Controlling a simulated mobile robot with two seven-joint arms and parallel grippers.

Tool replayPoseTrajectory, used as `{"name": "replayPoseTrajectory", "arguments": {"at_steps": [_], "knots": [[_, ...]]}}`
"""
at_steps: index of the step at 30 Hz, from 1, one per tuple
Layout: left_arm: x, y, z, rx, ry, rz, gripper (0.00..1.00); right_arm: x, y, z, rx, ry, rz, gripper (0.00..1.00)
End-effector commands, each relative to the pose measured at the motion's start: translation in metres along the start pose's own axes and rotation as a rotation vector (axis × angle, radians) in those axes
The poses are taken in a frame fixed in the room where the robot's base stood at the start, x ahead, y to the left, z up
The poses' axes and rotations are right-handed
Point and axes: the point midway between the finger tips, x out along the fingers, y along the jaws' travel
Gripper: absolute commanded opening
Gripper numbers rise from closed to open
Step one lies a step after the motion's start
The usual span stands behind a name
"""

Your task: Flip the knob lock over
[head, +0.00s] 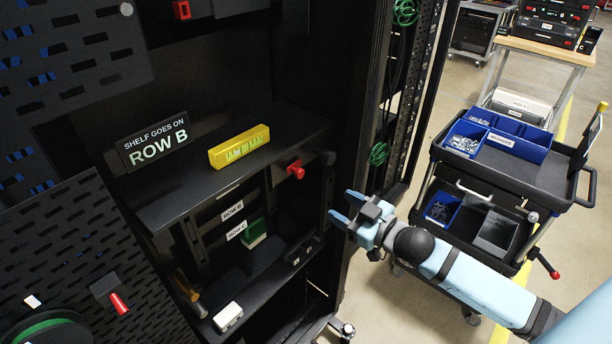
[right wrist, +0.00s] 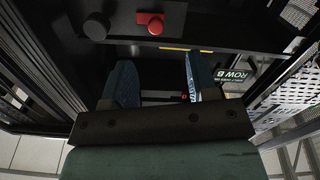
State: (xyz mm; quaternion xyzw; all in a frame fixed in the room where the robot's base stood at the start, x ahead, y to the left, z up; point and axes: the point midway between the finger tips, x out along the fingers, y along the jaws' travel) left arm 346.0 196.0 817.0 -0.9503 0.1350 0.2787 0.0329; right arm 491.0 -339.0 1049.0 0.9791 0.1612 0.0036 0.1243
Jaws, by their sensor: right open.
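A red knob (head: 295,170) sticks out just below the right part of the black shelf, in the rack. It also shows near the top of the right wrist view (right wrist: 153,24), with a round black knob (right wrist: 96,26) to its left. Which of these the task calls the knob lock is not certain; no label shows. My right gripper (head: 343,207) is open and empty at the rack's right side, below and to the right of the red knob and apart from it. Its two fingers (right wrist: 160,82) show spread in the right wrist view. My left gripper is out of view.
A yellow level (head: 240,147) and a "ROW B" sign (head: 156,144) are on the shelf (head: 180,195). Perforated black panels (head: 75,250) stand at left. The rack's post (head: 370,130) is close to my right gripper. A cart (head: 510,175) with blue bins stands at right.

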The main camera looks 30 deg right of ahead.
Motion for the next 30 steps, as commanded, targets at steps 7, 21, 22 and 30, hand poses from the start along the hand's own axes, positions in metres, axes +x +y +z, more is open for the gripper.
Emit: {"name": "replayPoseTrajectory", "arguments": {"at_steps": [7,21,22,30], "knots": [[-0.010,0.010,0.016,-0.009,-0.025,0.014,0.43,0.014,0.009,-0.012,-0.014,0.034,-0.006,0.53],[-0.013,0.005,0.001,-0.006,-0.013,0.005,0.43,0.099,0.008,-0.015,-0.014,0.032,-0.005,0.53],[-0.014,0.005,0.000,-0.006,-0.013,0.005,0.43,0.104,0.008,-0.016,-0.014,0.032,-0.005,0.53],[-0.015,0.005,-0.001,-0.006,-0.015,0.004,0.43,0.137,0.007,-0.015,-0.014,0.031,-0.006,0.53]]}}
